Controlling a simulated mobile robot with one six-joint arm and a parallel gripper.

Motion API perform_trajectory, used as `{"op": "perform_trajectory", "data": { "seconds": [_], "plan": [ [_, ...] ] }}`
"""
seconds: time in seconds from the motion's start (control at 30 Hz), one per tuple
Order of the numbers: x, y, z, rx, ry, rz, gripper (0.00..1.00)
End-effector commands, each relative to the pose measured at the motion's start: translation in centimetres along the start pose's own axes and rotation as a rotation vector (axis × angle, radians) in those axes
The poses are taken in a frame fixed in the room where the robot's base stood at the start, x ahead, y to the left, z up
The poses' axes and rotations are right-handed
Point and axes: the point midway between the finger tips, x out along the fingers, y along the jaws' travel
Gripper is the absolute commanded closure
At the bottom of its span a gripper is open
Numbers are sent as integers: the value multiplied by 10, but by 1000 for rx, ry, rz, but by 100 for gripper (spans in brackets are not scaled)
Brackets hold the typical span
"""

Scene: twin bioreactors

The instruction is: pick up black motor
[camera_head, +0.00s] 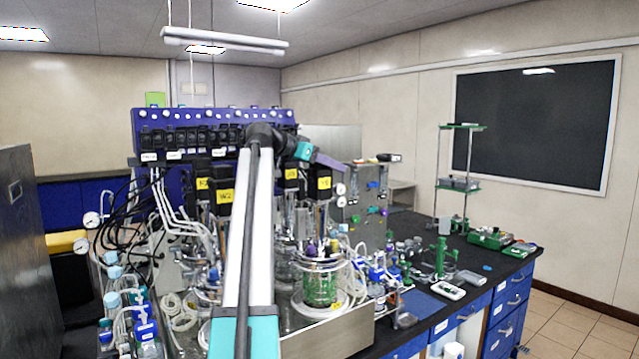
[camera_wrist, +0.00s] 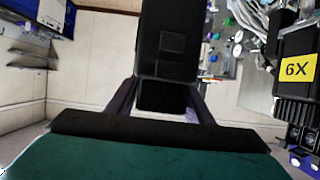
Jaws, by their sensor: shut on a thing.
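The black motor (camera_wrist: 168,45) is a dark boxy block that fills the upper middle of the wrist view. My gripper (camera_wrist: 160,98) is shut on its near end, with one finger on each side. In the head view my gripper (camera_head: 329,162) is at the end of the arm, above the bioreactors. A black motor with a yellow label (camera_head: 324,184) shows just below it there; I cannot tell for sure that it is the held one. The underside of the held motor is hidden.
Another black motor with a yellow label (camera_wrist: 296,72) stands close by at the right of the wrist view. More labelled motors (camera_head: 224,197) and glass vessels (camera_head: 320,283) with tubing crowd the bench. A green-shelved stand (camera_head: 461,184) is at the right.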

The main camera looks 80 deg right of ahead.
Motion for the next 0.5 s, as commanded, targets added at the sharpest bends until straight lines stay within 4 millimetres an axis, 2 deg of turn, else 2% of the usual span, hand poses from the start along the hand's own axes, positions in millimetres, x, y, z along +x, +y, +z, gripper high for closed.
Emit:
{"op": "perform_trajectory", "data": {
  "seconds": [0.5],
  "plan": [
    [-1,0,-5,2,4,0,100]
  ]
}}
